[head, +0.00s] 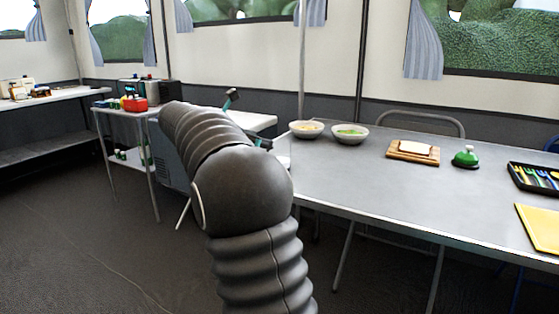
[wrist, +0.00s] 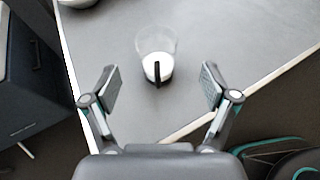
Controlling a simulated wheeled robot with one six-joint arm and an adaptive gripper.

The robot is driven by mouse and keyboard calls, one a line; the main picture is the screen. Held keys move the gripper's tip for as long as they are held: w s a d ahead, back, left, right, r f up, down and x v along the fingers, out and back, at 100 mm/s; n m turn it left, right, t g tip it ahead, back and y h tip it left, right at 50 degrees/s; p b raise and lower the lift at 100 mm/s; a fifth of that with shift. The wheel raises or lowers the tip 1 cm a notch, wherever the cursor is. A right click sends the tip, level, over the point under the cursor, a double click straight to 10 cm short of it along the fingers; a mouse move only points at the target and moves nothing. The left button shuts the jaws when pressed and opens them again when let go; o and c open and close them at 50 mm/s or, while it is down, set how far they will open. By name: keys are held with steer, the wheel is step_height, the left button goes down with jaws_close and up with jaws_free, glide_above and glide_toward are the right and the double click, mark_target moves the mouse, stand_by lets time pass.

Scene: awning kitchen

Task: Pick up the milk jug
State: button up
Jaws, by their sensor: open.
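The milk jug (wrist: 150,45) shows in the wrist view as a clear container with white milk in it and a dark handle strip on the near side. It stands on the grey table (wrist: 255,30) near the table's corner. My gripper (wrist: 162,88) is open and empty, its two fingers spread wide. The jug is ahead of the fingertips, roughly centred between them, and apart from both. In the head view my gripper (head: 247,120) shows in part beyond my arm at the table's left end. I cannot make out the jug there; my arm covers that area.
Two bowls (head: 307,130) (head: 350,134) stand at the table's back left. A board with bread (head: 413,151), a green bell-like item (head: 466,157), a dark utensil tray (head: 533,178) and a yellow mat (head: 538,225) lie further right. The table's middle is clear.

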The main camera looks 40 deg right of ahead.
steer(key=x, duration=0.5)
steer(key=shift+d+f+b, duration=0.15)
steer(key=shift+d+b, duration=0.1)
steer(key=shift+b, duration=0.05)
steer(key=shift+w+b+x, duration=0.2)
steer(key=shift+b+x, duration=0.25)
steer(key=shift+x, duration=2.2)
steer(key=shift+a+f, duration=0.1)
steer(key=shift+f, duration=0.05)
steer(key=c, duration=1.4)
